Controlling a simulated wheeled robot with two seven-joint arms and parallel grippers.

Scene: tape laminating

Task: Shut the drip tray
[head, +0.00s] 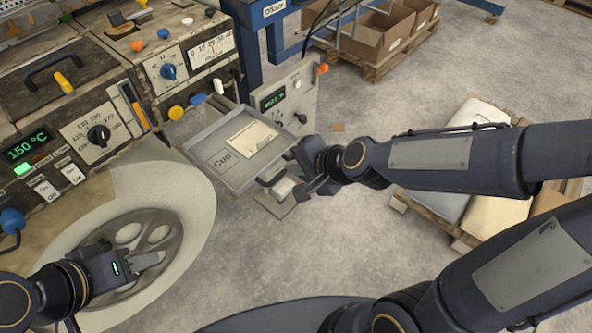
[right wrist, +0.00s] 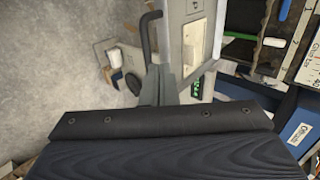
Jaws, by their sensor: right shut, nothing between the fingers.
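The drip tray (head: 219,179) is a shallow grey tray marked "Cup" with a pale label inside. It sticks out from the front of the machine in the head view, and part of it shows at the top of the right wrist view (right wrist: 170,32). Its dark handle (right wrist: 148,38) is on its outer edge. My right gripper (head: 290,191) is shut and empty, close to the handle side of the tray; whether it touches cannot be told. My left gripper (head: 148,261) is over the spoked wheel, away from the tray; its jaw state is unclear.
The machine (head: 100,110) with dials, buttons and a 150 °C display fills the left side. A large roll with a spoked wheel (head: 150,232) stands below. A panel with a green display (head: 290,98) is behind the tray. Pallets with sacks (head: 478,112) and boxes (head: 380,38) lie right and back.

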